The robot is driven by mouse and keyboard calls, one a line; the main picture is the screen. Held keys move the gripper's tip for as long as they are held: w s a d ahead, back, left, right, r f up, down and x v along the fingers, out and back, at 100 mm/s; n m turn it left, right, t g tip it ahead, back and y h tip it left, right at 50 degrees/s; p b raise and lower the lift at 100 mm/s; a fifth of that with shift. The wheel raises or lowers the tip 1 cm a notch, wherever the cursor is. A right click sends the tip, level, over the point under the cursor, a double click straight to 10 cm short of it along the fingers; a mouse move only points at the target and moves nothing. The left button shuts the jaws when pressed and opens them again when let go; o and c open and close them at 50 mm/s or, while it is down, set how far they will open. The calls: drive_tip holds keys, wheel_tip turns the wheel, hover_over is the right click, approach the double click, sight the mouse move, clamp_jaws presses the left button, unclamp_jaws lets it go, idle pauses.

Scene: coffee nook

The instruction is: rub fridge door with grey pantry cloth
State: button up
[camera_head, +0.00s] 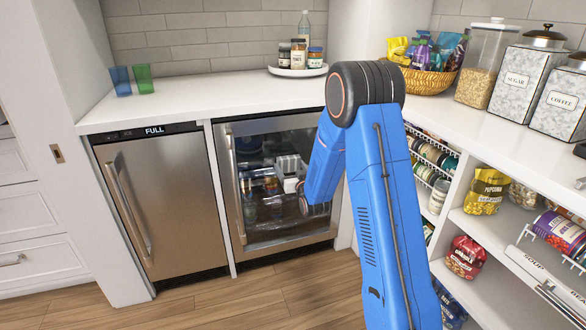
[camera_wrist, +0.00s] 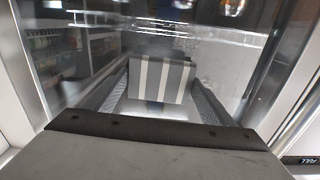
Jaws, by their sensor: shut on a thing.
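The fridge door (camera_head: 278,235) is a shut glass door in a steel frame, under the counter left of my arm. Its glass also fills much of the wrist view (camera_wrist: 235,75). The grey pantry cloth (camera_wrist: 160,78), with grey and white stripes, sits between my fingers in the wrist view. My gripper (camera_wrist: 160,88) is shut on the cloth and faces the glass up close. I cannot tell whether the cloth touches the glass. In the head view my forearm and wrist hide part of the door's right side, and the cloth cannot be made out clearly.
A steel appliance marked FULL (camera_head: 165,205) stands left of the fridge. The counter (camera_head: 215,92) above holds two cups (camera_head: 132,80) and a tray of jars (camera_head: 298,71). Open pantry shelves (camera_head: 500,225) lie to the right. The wood floor (camera_head: 250,300) in front is clear.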

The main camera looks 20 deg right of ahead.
drive_tip(key=shift+w+a, duration=0.1)
drive_tip(key=shift+a, duration=5.25)
drive_tip(key=shift+s, duration=3)
drive_tip(key=shift+s, duration=0.15)
drive_tip(key=shift+s, duration=1.35)
